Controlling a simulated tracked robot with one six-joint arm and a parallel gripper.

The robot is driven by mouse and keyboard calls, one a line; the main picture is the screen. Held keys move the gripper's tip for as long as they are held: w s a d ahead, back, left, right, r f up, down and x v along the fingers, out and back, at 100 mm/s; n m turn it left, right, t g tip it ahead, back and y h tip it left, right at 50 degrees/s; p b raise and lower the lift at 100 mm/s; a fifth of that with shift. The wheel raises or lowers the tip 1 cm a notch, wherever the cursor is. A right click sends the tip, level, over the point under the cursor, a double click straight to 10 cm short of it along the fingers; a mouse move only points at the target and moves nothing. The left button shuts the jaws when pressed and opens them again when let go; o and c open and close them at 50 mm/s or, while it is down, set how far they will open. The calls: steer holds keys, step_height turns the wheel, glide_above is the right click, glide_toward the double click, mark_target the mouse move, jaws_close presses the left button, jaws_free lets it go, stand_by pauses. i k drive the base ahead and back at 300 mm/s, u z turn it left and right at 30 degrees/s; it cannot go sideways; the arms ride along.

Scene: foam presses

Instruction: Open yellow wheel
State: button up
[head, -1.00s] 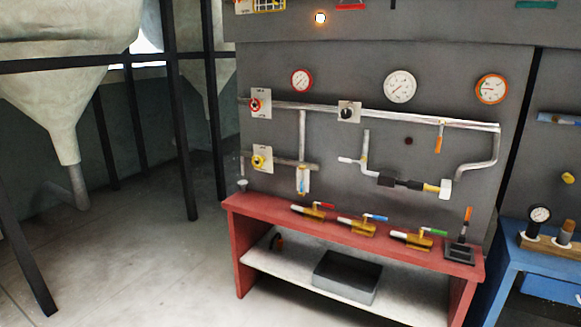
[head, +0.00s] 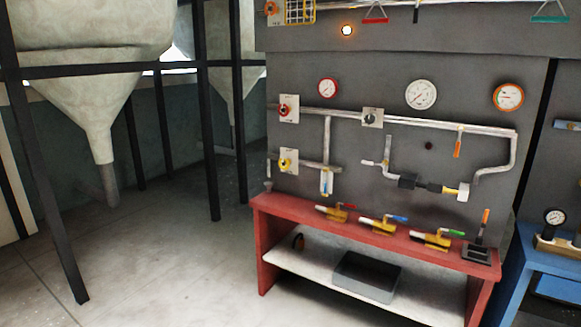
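The yellow wheel (head: 285,163) is a small handwheel on a pale square plate, low on the left side of the grey panel (head: 400,75). A pipe runs right from it to a short vertical pipe. A red wheel (head: 284,109) on a similar plate sits directly above it. The yellow wheel is small in the picture, so I cannot tell how far it is turned. My gripper is not in view.
A red bench (head: 262,245) with several coloured-handle valves stands below the panel, with a grey bin (head: 366,278) on its lower shelf. A blue table (head: 515,262) is at right. Black posts (head: 211,160) and hoppers stand at left. The floor (head: 170,265) left of the bench is clear.

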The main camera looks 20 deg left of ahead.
mark_target(284, 163)
steer(key=u, duration=0.2)
steer(key=i, duration=1.1)
steer(key=u, duration=0.45)
steer(key=i, duration=0.75)
steer(key=u, duration=0.45)
steer(key=i, duration=0.75)
steer(key=u, duration=0.9)
steer(key=i, duration=0.5)
steer(key=u, duration=0.65)
steer(key=i, duration=0.5)
steer(key=u, duration=0.35)
